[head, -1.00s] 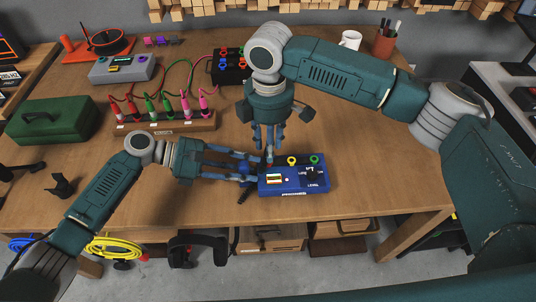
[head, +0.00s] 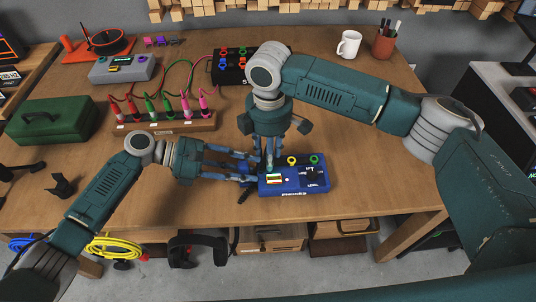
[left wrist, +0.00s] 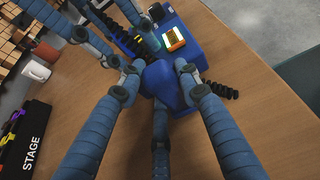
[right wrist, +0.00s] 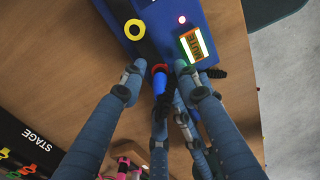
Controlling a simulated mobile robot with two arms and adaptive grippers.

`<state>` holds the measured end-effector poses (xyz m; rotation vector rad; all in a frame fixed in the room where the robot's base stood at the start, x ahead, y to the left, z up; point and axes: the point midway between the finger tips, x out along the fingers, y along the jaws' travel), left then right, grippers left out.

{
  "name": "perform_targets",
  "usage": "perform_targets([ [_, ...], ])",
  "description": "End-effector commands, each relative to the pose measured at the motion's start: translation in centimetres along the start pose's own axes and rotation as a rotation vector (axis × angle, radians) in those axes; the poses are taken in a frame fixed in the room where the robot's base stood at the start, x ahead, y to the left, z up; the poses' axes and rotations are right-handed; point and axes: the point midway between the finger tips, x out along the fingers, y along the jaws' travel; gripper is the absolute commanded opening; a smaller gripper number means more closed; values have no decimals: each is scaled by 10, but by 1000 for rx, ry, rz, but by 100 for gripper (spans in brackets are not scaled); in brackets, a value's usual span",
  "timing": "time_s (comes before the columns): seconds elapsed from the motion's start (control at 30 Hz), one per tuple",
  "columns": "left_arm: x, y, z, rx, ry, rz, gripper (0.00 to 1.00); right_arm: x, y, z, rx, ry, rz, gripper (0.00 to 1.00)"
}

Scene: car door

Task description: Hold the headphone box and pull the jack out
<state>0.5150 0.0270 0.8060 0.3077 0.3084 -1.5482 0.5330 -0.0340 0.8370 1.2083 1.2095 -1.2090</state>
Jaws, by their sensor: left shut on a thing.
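The blue headphone box (head: 295,185) lies on the workbench near its front edge, with a lit display, a knob and coloured ring sockets on top. In the left wrist view a blue block (left wrist: 165,85) juts from its end, and my left gripper (head: 256,167) is shut on this block from the left. My right gripper (head: 269,160) points down over the box's left end. In the right wrist view its open fingers stand around a blue jack (right wrist: 158,84) at a red ring socket (right wrist: 160,68), with gaps beside the jack. A dark coiled cable shows by the fingers.
Behind stand a wooden rack (head: 165,125) of red, green and pink plugs, a black box (head: 230,66) with cables, and a grey device (head: 122,69). A green toolbox (head: 52,121) is at left, a white mug (head: 349,43) at back right. The bench right of the box is clear.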

Motion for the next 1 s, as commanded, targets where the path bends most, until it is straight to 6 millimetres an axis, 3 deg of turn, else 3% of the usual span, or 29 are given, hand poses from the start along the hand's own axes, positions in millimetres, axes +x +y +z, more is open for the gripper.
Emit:
perform_targets([
  [0.6, 0, 0, 0, -1, 0, 0, 0, 0, 0, 0, 0, 0, 0, 32],
  [0.63, 0, 0, 0, -1, 0, 0, 0, 0, 0, 0, 0, 0, 0, 30],
  [0.8, 0, 0, 0, -1, 0, 0, 0, 0, 0, 0, 0, 0, 0, 0],
  [1.0, 0, 0, 0, -1, 0, 0, 0, 0, 0, 0, 0, 0, 0, 0],
])
